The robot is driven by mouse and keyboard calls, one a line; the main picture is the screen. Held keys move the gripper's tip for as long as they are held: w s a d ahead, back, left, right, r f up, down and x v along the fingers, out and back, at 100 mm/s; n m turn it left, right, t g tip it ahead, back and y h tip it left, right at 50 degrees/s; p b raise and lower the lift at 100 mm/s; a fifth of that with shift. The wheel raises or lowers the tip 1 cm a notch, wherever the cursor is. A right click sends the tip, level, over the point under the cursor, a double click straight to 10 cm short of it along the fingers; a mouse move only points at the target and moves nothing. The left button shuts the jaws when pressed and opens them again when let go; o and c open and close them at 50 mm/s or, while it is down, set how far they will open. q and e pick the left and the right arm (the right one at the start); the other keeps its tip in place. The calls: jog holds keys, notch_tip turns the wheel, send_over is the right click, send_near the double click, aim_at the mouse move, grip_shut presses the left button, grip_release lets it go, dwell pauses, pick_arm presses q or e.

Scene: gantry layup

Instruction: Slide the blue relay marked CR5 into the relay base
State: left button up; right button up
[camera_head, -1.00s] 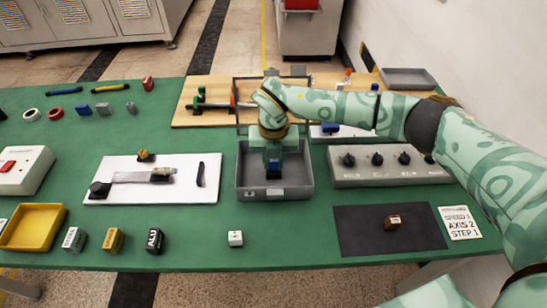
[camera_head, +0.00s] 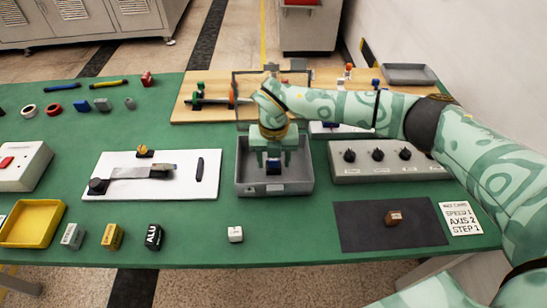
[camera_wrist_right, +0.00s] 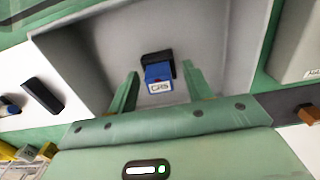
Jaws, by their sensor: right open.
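The blue relay marked CR5 (camera_wrist_right: 159,78) sits inside the grey tray (camera_head: 301,187), with a black part (camera_wrist_right: 157,59) against its far side; I cannot tell whether that part is a base or the relay's own body. The relay also shows in the head view (camera_head: 273,167). My right gripper (camera_head: 273,163) is open over the tray. In the wrist view its two green fingers (camera_wrist_right: 159,82) stand apart on either side of the relay, with gaps. I cannot clearly make out the relay base. My left gripper is not in view.
The tray walls surround the right gripper. A grey box with black knobs (camera_head: 390,172) stands to the right, and a white board (camera_head: 131,188) with a lever lies to the left.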

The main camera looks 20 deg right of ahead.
notch_tip(320, 180, up, 16)
jog(key=p, duration=0.3)
jog(key=shift+p, duration=0.4)
jog(key=shift+r, duration=0.1)
